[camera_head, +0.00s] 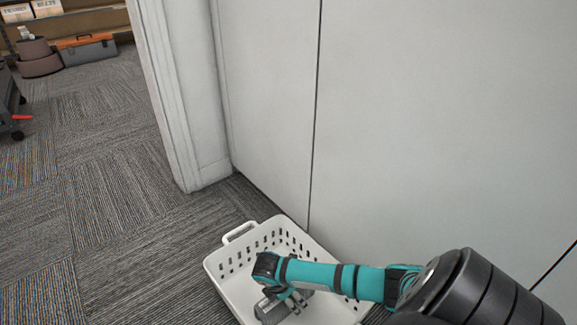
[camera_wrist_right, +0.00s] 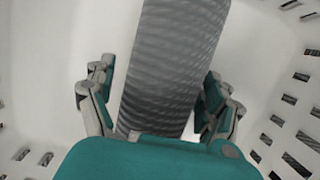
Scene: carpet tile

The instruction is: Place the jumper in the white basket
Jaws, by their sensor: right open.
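The white basket (camera_head: 232,285) stands on the carpet by the wall, with slotted sides and a handle at its far left. My right gripper (camera_head: 290,300) reaches down inside it. A grey ribbed thing, apparently the jumper (camera_head: 268,310), is in the basket at the gripper. In the right wrist view the grey jumper (camera_wrist_right: 175,60) lies between the open fingers of my right gripper (camera_wrist_right: 155,98), with a gap beside the left finger. The basket's white inside (camera_wrist_right: 60,50) surrounds it. Part of the jumper is hidden by my gripper. My left gripper is not in view.
A pale wall (camera_head: 430,110) rises right behind the basket, and a white door frame (camera_head: 175,100) stands beyond it. Grey carpet (camera_head: 110,210) is clear to the left. A toolbox (camera_head: 87,48) and round brown containers (camera_head: 38,60) stand far back by a shelf.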

